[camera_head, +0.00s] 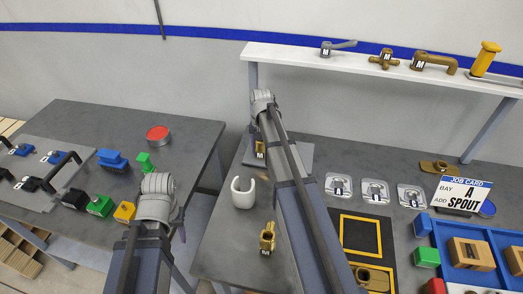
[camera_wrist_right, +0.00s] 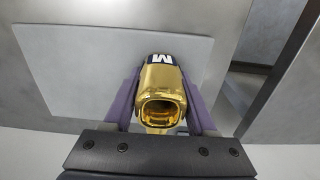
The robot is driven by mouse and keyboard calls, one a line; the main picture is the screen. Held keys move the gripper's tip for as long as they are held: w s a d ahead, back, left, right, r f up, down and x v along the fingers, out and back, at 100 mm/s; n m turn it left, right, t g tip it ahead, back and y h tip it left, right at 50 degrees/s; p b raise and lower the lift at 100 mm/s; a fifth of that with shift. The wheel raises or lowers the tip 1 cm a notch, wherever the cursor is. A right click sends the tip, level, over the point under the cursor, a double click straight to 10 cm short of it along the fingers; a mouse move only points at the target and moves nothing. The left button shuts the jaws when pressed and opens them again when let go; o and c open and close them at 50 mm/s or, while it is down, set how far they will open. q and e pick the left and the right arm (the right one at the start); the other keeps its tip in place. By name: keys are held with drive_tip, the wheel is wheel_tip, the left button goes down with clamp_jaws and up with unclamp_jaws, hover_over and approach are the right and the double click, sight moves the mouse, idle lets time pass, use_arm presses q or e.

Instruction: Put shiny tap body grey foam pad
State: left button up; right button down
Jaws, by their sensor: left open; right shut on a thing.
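The shiny tap body (camera_wrist_right: 162,98) is gold, with a square open end and a black-and-white M label. My right gripper (camera_wrist_right: 162,100) is shut on it, with a purple finger on each side. In the head view the tap body (camera_head: 260,151) shows beside my right arm, at the left part of the grey foam pad (camera_head: 299,156). The pad (camera_wrist_right: 95,65) lies flat behind it in the right wrist view. I cannot tell whether the body touches the pad. My left gripper (camera_head: 180,228) is open and empty between the two tables; its fingertips are hardly visible.
A white open-sided ring (camera_head: 243,193) and another brass body (camera_head: 267,240) stand on the right table. Silver plates (camera_head: 375,191), a job card (camera_head: 460,195) and a blue tray (camera_head: 466,266) lie further right. A shelf (camera_head: 285,55) carries taps. The left table holds coloured blocks (camera_head: 100,206).

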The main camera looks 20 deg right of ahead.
drive_tip(key=shift+f, duration=0.2)
drive_tip(key=shift+c, duration=1)
unclamp_jaws()
drive_tip(key=shift+r, duration=0.1)
wheel_tip(320, 180, up, 12)
drive_tip(key=p, duration=1.2)
drive_tip(key=s+a+n+h, duration=0.1)
drive_tip(key=s+a+n, duration=1)
drive_tip(key=s+a, duration=1.1)
drive_tip(key=a, duration=0.3)
drive_tip(key=shift+a+r, duration=0.15)
drive_tip(key=shift+r, duration=0.05)
